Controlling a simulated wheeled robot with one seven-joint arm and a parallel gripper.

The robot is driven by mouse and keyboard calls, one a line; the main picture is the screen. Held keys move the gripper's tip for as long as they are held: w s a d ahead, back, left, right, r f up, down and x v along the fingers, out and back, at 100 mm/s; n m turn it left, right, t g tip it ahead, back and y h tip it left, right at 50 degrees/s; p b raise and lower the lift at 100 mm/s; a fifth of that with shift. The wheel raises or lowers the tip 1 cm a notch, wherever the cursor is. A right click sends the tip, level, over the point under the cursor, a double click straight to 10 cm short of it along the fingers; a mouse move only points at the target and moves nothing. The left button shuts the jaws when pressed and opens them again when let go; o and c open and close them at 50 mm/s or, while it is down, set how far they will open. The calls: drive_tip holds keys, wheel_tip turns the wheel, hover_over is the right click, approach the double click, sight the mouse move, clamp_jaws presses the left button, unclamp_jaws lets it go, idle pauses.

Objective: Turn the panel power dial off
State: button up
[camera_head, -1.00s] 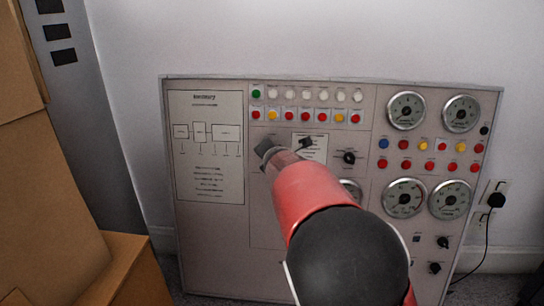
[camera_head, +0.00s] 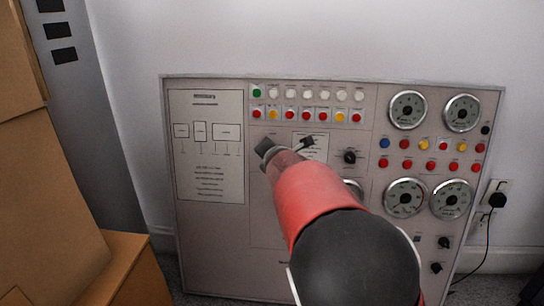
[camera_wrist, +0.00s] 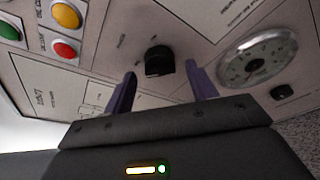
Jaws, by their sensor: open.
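The control panel (camera_head: 210,250) leans against the wall, with lights, gauges and knobs. In the wrist view a black dial (camera_wrist: 159,62) sits on the panel face, ahead of my gripper (camera_wrist: 162,84) and between the lines of its two fingers. The fingers are spread apart with nothing between their tips that I can see held. Whether they touch the panel is unclear. In the head view my gripper (camera_head: 286,147) is in front of the panel's left-middle part. My red and black arm hides the panel's lower middle, and I cannot pick out that dial there.
Another black knob (camera_head: 349,157) is right of my gripper. Round gauges (camera_head: 404,198) and coloured lights fill the panel's right side. Cardboard boxes (camera_head: 45,190) stand at the left. A wall socket with a black plug (camera_head: 497,199) is at the right.

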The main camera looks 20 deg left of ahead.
drive_tip(key=b+v, duration=0.1)
drive_tip(key=v, duration=0.5)
drive_tip(key=shift+s+b, duration=0.25)
drive_tip(key=shift+b, duration=0.1)
drive_tip(key=shift+d, duration=0.15)
drive_tip(key=s+d+r+m+g+h+p, duration=0.3)
drive_tip(key=d+m, duration=0.5)
drive_tip(key=d, duration=0.6)
drive_tip(key=s+d+r+m+h+p, duration=0.1)
drive_tip(key=s+d+m+p, duration=0.3)
drive_tip(key=d+m, duration=0.75)
drive_tip(key=s+d+m+g+p, duration=0.1)
drive_tip(key=s+d+m, duration=0.2)
drive_tip(key=s, duration=0.5)
drive_tip(key=s+d+m+g+h+p, duration=0.1)
drive_tip(key=s+d+m, duration=0.3)
drive_tip(key=s, duration=0.4)
drive_tip(key=s+d+m+g+p, duration=0.1)
drive_tip(key=s+d+m+p, duration=0.2)
drive_tip(key=s, duration=0.5)
drive_tip(key=shift+d+m+g+h, duration=0.3)
drive_tip(key=shift+d+m, duration=0.4)
drive_tip(key=shift+m, duration=0.35)
